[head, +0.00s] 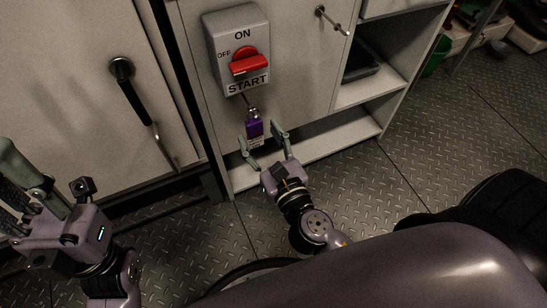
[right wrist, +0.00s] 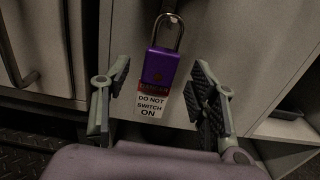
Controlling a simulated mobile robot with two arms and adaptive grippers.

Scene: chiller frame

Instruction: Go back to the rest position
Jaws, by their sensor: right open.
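My right gripper (head: 262,136) is open and empty just below the switch box. A purple padlock (head: 254,127) hangs by its shackle under the box. In the right wrist view the padlock (right wrist: 160,67) and its "DO NOT SWITCH ON" tag (right wrist: 151,104) show between the open fingers (right wrist: 161,75), touching neither as far as I can see. The switch box (head: 228,32) has a red handle (head: 249,62) and the words ON, OFF and START. My left gripper (head: 12,185) is at the left edge; its fingertips are partly cut off, so its opening is unclear.
A cabinet door with a dark handle (head: 133,97) stands to the left of the switch box. A small metal handle (head: 331,20) is at upper right. Open shelves (head: 366,90) lie to the right. The metal floor (head: 370,190) is clear around my right arm.

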